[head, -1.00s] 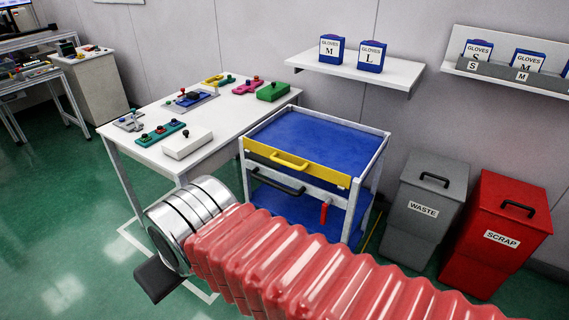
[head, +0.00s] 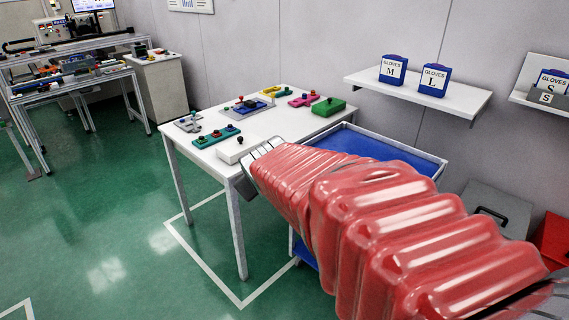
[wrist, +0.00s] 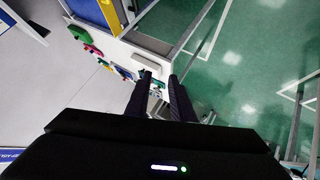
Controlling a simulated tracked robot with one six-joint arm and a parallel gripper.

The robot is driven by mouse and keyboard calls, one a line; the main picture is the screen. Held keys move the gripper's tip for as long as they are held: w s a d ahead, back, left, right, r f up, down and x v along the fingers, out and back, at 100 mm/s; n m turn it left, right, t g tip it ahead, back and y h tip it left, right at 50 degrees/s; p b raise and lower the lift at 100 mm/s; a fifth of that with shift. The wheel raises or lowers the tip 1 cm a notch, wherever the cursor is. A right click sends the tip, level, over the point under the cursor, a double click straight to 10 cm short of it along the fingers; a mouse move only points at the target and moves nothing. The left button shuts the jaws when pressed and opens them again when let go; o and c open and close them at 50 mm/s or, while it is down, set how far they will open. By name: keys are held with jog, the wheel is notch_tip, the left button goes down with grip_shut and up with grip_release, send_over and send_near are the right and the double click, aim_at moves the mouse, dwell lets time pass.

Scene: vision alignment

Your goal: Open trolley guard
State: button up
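The trolley (head: 405,156) stands right of the white table in the head view. Its blue top shows, but my red-sleeved arm hides its front and the yellow guard. In the wrist view, a yellow part that looks like the guard (wrist: 108,13) shows at the top edge, beside the trolley's blue top. My gripper (wrist: 160,76) has two dark fingers with a gap between them and nothing held. Its fingertips are apart from the guard and point towards the table side. In the head view only a dark bit of my gripper (head: 246,188) shows beside the table corner.
The white table (head: 265,125) carries several coloured fixtures and stands close to the trolley's left. A wall shelf (head: 420,92) with glove boxes is behind. A grey bin (head: 497,205) and a red bin (head: 553,240) stand right. Green floor is open at left.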

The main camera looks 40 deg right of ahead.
jog(key=w+d+f+n+t+h, duration=0.1)
jog(key=w+d+f+n, duration=0.15)
jog(key=d, duration=0.85)
jog(key=w+d+f+n+t, duration=0.15)
jog(key=d+f, duration=0.25)
jog(key=d, duration=0.8)
jog(key=s+d+f+n+t+y, duration=0.2)
jog(key=s+d+f+n+t, duration=0.2)
jog(key=s+d+f, duration=0.7)
notch_tip(320, 180, down, 4)
jog(key=shift+d+r, duration=0.25)
jog(key=shift+d, duration=0.05)
jog(key=shift+w, duration=0.1)
jog(key=x, duration=1.3)
jog(key=shift+w+a+f, duration=0.1)
jog(key=shift+w+f, duration=0.05)
jog(key=shift+w, duration=0.25)
jog(key=shift+c, duration=0.4)
